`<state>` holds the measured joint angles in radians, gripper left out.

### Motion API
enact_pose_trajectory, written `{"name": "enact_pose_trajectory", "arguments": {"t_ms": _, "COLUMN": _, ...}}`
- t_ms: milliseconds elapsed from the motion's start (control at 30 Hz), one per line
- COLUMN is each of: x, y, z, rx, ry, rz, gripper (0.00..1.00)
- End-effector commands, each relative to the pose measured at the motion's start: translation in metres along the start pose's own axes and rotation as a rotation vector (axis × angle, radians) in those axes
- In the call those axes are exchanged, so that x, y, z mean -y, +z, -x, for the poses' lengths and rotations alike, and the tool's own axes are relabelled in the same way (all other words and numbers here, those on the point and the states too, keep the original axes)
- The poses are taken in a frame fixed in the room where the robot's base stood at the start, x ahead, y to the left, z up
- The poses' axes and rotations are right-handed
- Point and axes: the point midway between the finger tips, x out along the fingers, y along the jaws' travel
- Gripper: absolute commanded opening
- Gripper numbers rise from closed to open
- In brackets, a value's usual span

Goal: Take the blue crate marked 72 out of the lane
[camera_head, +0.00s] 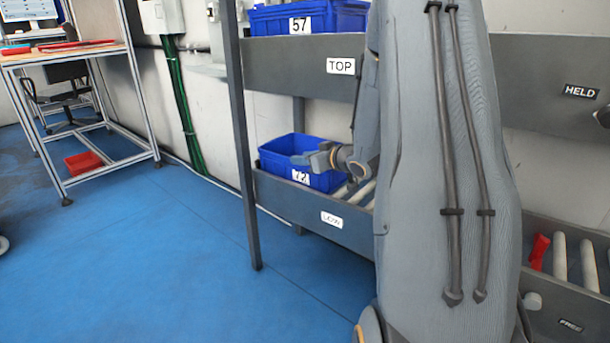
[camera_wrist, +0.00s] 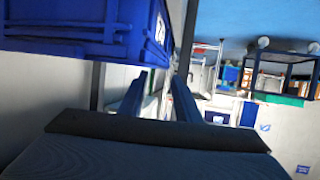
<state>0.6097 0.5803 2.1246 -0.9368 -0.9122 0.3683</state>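The blue crate marked 72 (camera_head: 277,161) stands on the lower lane, marked LOW, at its left end. Its white label is on the front face, partly covered in the head view. My gripper (camera_head: 307,157) is in front of the crate's upper right part. In the wrist view, a blue crate wall (camera_wrist: 70,28) with a white label fills the upper left. The two fingers of my gripper (camera_wrist: 160,95) are apart there, with nothing between them. Whether a finger touches the crate I cannot tell.
A blue crate marked 57 (camera_head: 308,18) stands on the upper lane, marked TOP. A rack post (camera_head: 242,150) rises left of the lower crate. A red piece (camera_head: 538,251) lies by the rollers at right. A workbench (camera_head: 75,52) stands far left. The blue floor between is clear.

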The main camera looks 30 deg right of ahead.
Motion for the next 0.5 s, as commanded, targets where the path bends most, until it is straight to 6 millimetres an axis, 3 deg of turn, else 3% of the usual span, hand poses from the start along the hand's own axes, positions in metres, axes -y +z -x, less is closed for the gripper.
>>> {"name": "enact_pose_trajectory", "arguments": {"t_ms": 500, "x": 0.001, "y": 0.0, "z": -0.043, "rx": -0.016, "ry": -0.012, "rz": 0.001, "gripper": 0.3}}
